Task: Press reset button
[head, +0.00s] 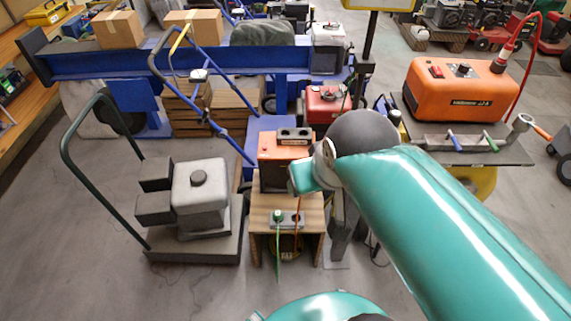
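A small grey control plate (287,219) lies on top of a wooden stand in the middle of the view. A green button (277,215) sits at its left side, and a small reddish-orange part shows at its right. No reset label is readable, so I cannot tell which is the reset button. My teal arm reaches in from the lower right, and its far part ends just above and right of the plate. My gripper's fingers cannot be made out, and no contact with the plate shows.
An orange machine (283,150) stands right behind the plate. A cart with a grey motor-like unit (201,192) is at left. An orange-red generator (455,88) sits on a table at right. A blue beam (180,62) crosses behind. Floor at lower left is clear.

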